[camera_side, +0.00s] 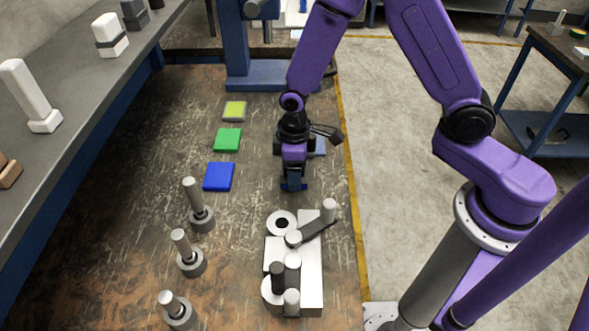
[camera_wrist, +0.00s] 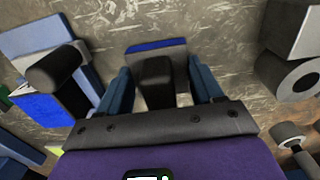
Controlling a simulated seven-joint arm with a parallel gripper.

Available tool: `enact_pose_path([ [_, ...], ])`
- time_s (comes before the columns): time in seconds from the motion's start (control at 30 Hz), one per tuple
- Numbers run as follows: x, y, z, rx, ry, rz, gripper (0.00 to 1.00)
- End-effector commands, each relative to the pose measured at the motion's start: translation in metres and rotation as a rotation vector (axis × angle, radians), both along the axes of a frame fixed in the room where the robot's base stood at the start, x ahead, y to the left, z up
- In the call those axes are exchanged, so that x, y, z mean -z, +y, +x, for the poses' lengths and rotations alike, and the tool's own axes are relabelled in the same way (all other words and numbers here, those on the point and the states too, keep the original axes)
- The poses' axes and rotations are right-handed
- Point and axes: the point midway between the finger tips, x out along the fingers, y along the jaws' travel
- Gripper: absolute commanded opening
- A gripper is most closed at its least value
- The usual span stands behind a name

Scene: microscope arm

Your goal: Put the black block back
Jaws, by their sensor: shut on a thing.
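My gripper (camera_side: 293,184) points down over the wooden bench, between the blue pad and the grey metal assembly. In the wrist view my gripper (camera_wrist: 163,85) has its two dark blue fingers on either side of a black block (camera_wrist: 157,72) and is shut on it. A grey plate with a blue edge (camera_wrist: 155,44) shows just beyond the block; I cannot tell whether they are joined. In the side view the block is mostly hidden by the fingers, and its height above the bench is hard to tell.
A grey metal assembly (camera_side: 311,275) stands close in front of my gripper. A blue pad (camera_side: 219,177), green pad (camera_side: 228,140) and yellow pad (camera_side: 234,111) lie to the left. Several upright pegs (camera_side: 202,218) stand at the front left. A dark-handled fixture (camera_side: 325,133) is just behind my gripper.

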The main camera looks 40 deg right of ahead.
Motion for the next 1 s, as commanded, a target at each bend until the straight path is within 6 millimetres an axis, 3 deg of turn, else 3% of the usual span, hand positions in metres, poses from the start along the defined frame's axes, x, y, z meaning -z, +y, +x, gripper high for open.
enact_pose_path([
  [0.47, 0.0059, 0.0004, 0.0002, -0.001, -0.001, 0.001, 0.41],
  [0.5, 0.0060, 0.0004, 0.0000, -0.001, -0.001, 0.001, 0.76],
  [0.57, 0.0058, 0.0004, 0.0000, -0.001, -0.001, 0.001, 0.91],
  [1.0, -0.0023, 0.0008, 0.0005, -0.001, -0.004, 0.002, 0.91],
])
